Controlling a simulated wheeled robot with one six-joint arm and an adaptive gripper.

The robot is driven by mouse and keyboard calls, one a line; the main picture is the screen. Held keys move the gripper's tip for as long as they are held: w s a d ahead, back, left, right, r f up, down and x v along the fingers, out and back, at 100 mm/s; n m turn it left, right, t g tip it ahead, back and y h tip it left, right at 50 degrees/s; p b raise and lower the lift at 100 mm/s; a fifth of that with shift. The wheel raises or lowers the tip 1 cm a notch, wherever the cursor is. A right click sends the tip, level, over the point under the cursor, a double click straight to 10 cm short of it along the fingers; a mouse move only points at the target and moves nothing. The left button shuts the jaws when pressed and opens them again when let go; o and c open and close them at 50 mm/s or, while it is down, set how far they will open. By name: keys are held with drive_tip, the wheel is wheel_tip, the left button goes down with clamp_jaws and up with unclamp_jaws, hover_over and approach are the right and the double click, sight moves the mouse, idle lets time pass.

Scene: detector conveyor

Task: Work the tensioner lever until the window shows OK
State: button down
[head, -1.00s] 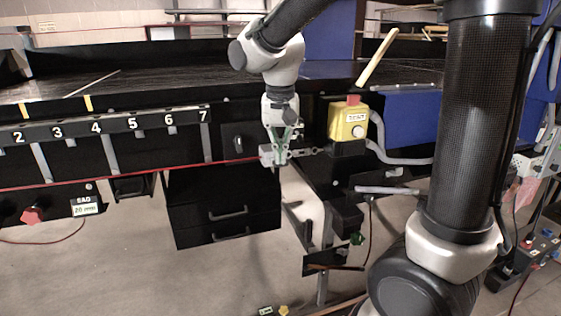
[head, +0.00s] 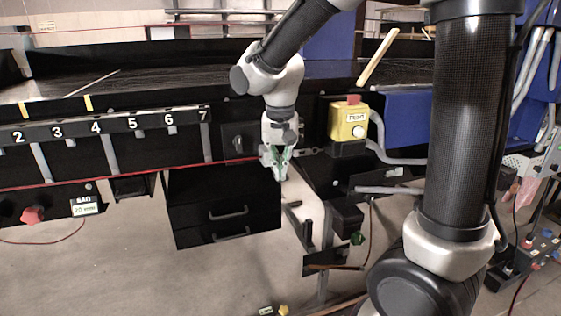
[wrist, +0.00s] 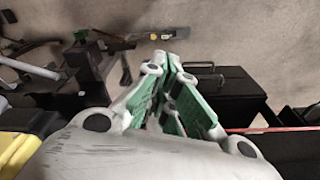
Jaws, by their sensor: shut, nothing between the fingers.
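My gripper (head: 279,176) points down in front of the conveyor's side, just right of the numbered strip. Its green-padded fingers are closed together and empty, as the wrist view (wrist: 173,60) also shows. A small metal block with a short bar (head: 306,151) is right behind the fingers and partly hidden by them; contact cannot be told. A pale grey lever-like bar (head: 388,190) sticks out from a dark bracket to the right, apart from my gripper. I cannot tell which of these is the tensioner lever. A small window labelled SAG (head: 85,206) at the left appears to read 20 mm, on a pale green ground.
A yellow button box (head: 348,121) stands right of my gripper. A black drawer cabinet (head: 225,205) is below left. A red knob (head: 33,215) is at far left, and a red cord (head: 130,174) runs along the conveyor's front. The floor in front is mostly clear.

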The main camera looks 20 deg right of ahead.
drive_tip(key=shift+s+a+r, duration=0.2)
drive_tip(key=shift+s+r, duration=0.05)
drive_tip(key=shift+s, duration=0.35)
drive_tip(key=shift+s+a+r, duration=0.2)
drive_tip(key=shift+s, duration=0.35)
wheel_tip(320, 180, up, 12)
drive_tip(key=s, duration=0.1)
drive_tip(key=shift+a, duration=0.2)
